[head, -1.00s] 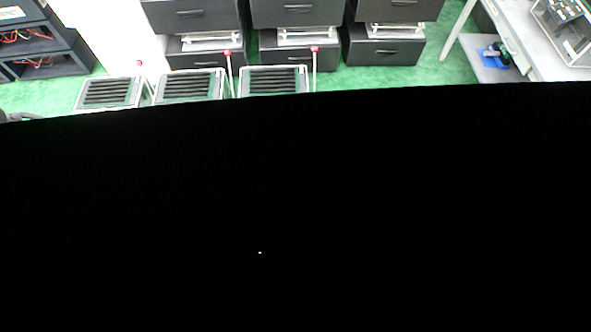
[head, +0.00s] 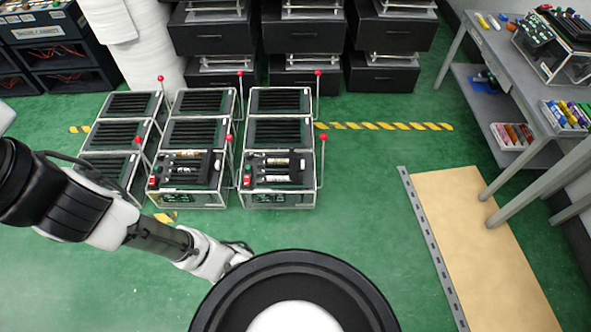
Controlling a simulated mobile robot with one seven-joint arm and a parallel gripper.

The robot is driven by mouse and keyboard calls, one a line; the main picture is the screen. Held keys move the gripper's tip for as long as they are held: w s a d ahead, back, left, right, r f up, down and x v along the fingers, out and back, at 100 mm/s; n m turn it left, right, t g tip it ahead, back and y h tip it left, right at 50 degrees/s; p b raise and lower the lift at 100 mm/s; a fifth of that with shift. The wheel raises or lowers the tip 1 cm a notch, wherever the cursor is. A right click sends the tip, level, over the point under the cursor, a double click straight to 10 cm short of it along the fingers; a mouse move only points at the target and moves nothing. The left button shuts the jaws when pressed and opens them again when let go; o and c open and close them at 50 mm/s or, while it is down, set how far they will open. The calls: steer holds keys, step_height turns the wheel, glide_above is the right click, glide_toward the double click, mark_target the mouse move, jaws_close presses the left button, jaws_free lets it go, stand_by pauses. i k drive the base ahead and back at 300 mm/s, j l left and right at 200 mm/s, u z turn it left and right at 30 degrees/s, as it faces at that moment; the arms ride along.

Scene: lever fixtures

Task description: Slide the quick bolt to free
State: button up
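Several clear-sided lever fixtures with dark ribbed tops stand in rows on the green floor, left of centre in the head view. The front middle fixture (head: 187,180) and the front right fixture (head: 278,180) carry battery-like cylinders and a red button. Thin upright levers with red knobs (head: 246,180) stand at their sides. I cannot tell which part is the quick bolt; it is too small or hidden. My arm reaches in from the left, low in the view, with its far end in front of the fixtures. My gripper is hidden behind a round black part of my body.
A grey workbench (head: 497,62) with trays and devices stands at the right. A tan board (head: 480,245) with a grey slotted edge lies on the floor before it. Dark drawer cabinets (head: 305,37) line the back. Open green floor lies between fixtures and board.

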mark_target(294, 166)
steer(key=i+z, duration=0.25)
steer(key=i, duration=0.3)
steer(key=i+j+z, duration=0.1)
steer(key=i+z, duration=0.2)
steer(key=i, duration=0.25)
